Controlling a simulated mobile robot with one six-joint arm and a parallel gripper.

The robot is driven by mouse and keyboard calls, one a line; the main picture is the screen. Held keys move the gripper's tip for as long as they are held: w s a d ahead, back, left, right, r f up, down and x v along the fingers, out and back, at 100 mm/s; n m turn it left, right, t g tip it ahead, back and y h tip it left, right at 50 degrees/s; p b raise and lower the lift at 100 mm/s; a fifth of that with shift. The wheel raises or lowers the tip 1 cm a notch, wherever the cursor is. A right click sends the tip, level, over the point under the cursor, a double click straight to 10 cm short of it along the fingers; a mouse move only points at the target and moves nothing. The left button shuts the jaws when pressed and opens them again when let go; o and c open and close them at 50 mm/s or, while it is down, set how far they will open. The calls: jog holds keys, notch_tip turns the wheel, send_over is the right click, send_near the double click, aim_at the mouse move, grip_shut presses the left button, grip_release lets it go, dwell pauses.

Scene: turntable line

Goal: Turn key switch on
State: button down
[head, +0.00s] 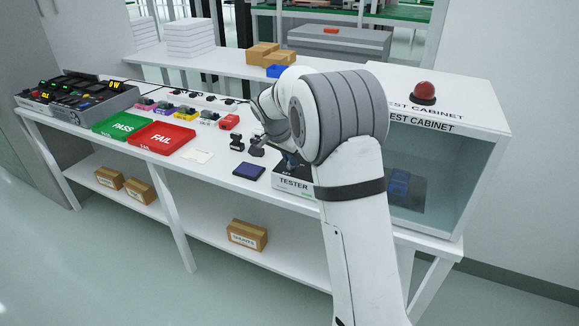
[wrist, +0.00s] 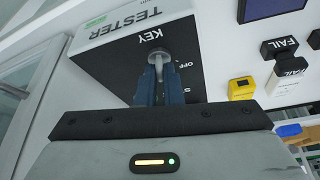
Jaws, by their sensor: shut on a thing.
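The tester (head: 294,183) is a white box with a black top, on the bench beside my arm. In the wrist view the tester (wrist: 98,62) shows its black panel with a round metal key switch (wrist: 157,55), the word KEY above it and OFF next to it. My gripper (wrist: 158,84) has its blue fingers shut on the stem of the key switch. My arm hides most of the switch in the head view. Whether the key points to on or off cannot be told.
A dark blue pad (head: 249,172) and small black FAIL blocks (wrist: 287,72) lie beside the tester, with a yellow block (wrist: 241,88) near them. The red FAIL tray (head: 161,138) and green PASS tray (head: 122,125) stand further left. The test cabinet (head: 490,135) is at right.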

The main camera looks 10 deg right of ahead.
jog(key=m+g, duration=0.1)
jog(key=m, duration=0.2)
jog(key=m+g, duration=0.1)
jog(key=m, duration=0.1)
jog(key=shift+w+a+m+h+b, duration=0.15)
jog(key=shift+m+h+b, duration=0.15)
jog(key=shift+m+h, duration=0.1)
dwell(0.4)
jog(key=c, duration=1.6)
grip_release()
jog(key=shift+o, duration=0.2)
jog(key=v, duration=0.7)
jog(key=shift+r+p, duration=0.35)
jog(key=shift+a, duration=0.15)
